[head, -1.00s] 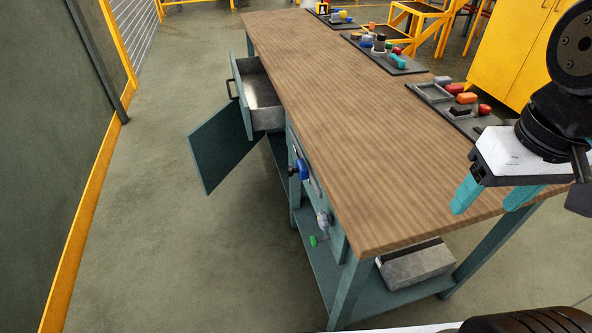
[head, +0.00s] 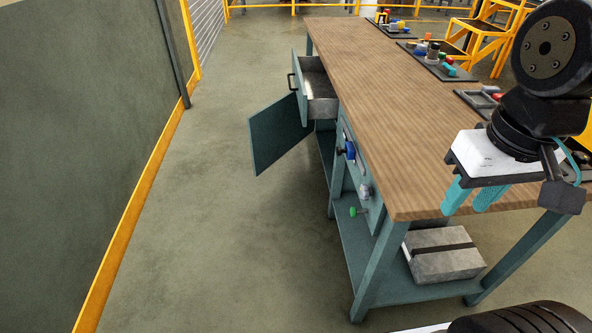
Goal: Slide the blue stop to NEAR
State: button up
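The blue stop (head: 349,150) is a small blue block with a dark knob on its left, on the teal side face of the workbench (head: 400,110), below the wooden top. It sits on a pale strip or rail whose markings are too small to read, so I cannot tell where NEAR is. My gripper (head: 472,199), with two teal fingers, hangs over the bench's near right part, well to the right of the stop and apart from it. A gap shows between the fingers and nothing is between them.
An open drawer (head: 321,107) and an open teal door (head: 276,134) jut out left of the bench. A green knob (head: 353,211) sits lower on the side. A grey box (head: 442,262) lies on the lower shelf. Trays of parts (head: 441,64) line the right edge. Floor to the left is clear.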

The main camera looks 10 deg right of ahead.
aim_at(349, 150)
jog(key=u, duration=0.75)
jog(key=k, duration=1)
jog(key=u, duration=0.75)
jog(key=i, duration=1.6)
jog(key=z, duration=1.4)
jog(key=i, duration=0.65)
jog(key=z, duration=0.7)
